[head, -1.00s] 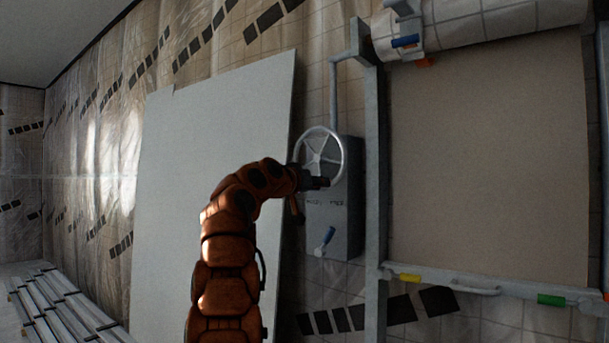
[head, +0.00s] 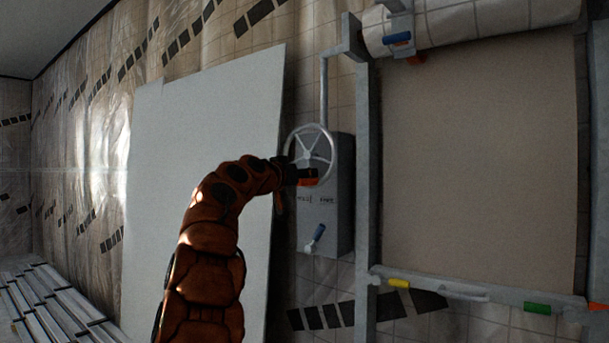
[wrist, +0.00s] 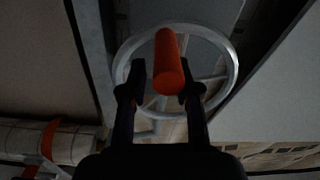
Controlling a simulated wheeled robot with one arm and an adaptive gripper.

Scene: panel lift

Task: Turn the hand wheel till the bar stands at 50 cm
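The hand wheel (head: 330,152) is a pale spoked ring on a grey box; it also shows in the wrist view (wrist: 233,72). Its orange-red grip (wrist: 170,62) stands between the fingers of my gripper (wrist: 165,84). The right finger is close against the grip and a gap shows at the left finger, so the fingers look open around it. In the head view my gripper (head: 308,174) is at the wheel's lower part. The bar (head: 460,288), with yellow and green marks and a handle, hangs level at the bottom of the beige sheet. I see no readable scale.
Metal profiles (head: 45,305) lie at lower left.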

